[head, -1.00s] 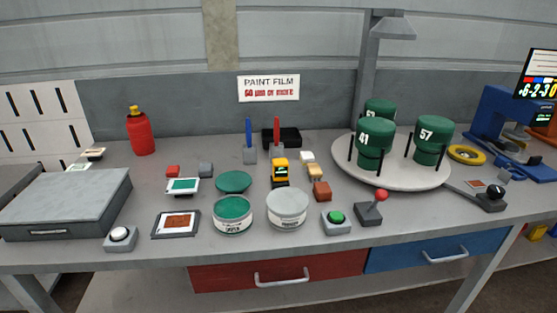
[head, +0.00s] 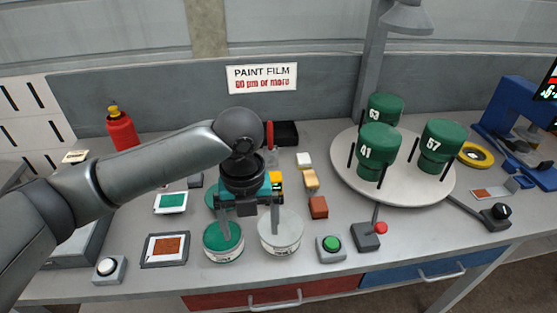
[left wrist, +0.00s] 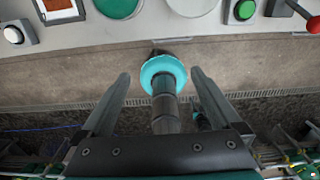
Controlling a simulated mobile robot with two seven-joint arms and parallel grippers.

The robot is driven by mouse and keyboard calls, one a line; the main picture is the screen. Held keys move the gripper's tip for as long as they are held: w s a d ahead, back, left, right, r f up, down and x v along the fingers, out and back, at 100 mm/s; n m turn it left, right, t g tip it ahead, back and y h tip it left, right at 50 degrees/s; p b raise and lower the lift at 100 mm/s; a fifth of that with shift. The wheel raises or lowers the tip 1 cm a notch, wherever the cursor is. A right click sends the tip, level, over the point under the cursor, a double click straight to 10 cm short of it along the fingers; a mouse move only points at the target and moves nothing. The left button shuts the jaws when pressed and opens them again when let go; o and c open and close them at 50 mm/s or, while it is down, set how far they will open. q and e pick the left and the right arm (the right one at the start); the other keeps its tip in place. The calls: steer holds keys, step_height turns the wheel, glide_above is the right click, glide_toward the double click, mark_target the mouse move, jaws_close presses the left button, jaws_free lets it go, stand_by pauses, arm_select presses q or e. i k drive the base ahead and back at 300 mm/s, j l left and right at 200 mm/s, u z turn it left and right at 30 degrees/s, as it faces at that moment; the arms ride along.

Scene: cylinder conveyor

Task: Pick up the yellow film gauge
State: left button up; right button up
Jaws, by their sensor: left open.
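The yellow film gauge (head: 278,178) is mostly hidden behind my left wrist in the head view; only a small yellow part shows at its right side. My left gripper (head: 249,227) points down over the bench, with its fingers apart and nothing seen between them. Its fingers appear over the green paint tin (head: 223,243) and the grey-lidded tin (head: 280,232), nearer the front edge than the gauge. In the left wrist view the open fingers (left wrist: 160,78) frame the bench front and floor; the gauge does not show there. My right gripper is not seen.
Small blocks, including a brown one (head: 318,207), lie right of the gauge. A green button (head: 331,243) and red-knobbed lever (head: 380,228) stand in front. A turntable (head: 436,192) with green drums is at right, a red bottle (head: 121,131) at back left.

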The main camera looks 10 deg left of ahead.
mark_target(276, 179)
steer(key=i, duration=0.9)
